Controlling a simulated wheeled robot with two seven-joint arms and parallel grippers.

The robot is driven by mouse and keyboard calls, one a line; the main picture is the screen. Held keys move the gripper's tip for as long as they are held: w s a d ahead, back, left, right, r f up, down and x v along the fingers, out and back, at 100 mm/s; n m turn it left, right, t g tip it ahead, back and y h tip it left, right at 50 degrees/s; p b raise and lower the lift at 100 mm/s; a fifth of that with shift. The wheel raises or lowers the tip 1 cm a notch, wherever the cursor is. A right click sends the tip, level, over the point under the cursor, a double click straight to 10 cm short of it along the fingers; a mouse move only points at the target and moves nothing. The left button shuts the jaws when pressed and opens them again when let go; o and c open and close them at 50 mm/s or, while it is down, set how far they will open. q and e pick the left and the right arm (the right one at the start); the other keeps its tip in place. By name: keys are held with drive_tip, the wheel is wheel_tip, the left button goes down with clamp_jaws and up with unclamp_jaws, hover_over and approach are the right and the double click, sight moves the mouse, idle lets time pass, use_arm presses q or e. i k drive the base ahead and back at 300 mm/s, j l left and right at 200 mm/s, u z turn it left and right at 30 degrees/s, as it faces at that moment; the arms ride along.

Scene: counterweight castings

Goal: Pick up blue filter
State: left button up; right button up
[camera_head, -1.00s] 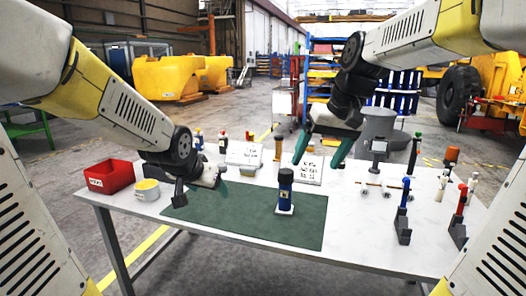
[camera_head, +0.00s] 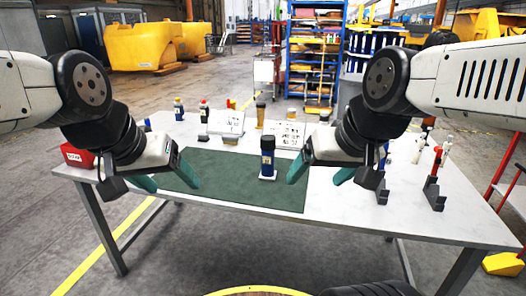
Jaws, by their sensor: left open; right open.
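The blue filter (camera_head: 267,157) is a dark blue cylinder with a black top and a pale label. It stands upright on a small white base on the green mat (camera_head: 235,193). My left gripper (camera_head: 170,178) is open and empty over the left part of the mat, well to the left of the filter. My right gripper (camera_head: 318,174) is open and empty, just to the right of the filter and apart from it. One of its teal fingers is close to the filter's right side.
A red bin (camera_head: 76,155) stands at the table's left end, partly behind my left arm. Printed cards (camera_head: 284,134) and several small bottles stand along the back. Dark holders (camera_head: 433,194) with tools stand at the right. The table's front strip is clear.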

sight(267, 172)
drive_tip(key=i+l+u, duration=0.25)
drive_tip(key=l+u, duration=0.2)
drive_tip(key=l, duration=0.25)
drive_tip(key=i+l+u, duration=0.25)
drive_tip(key=l, duration=0.15)
drive_tip(key=l+u, duration=0.2)
drive_tip(key=l, duration=0.2)
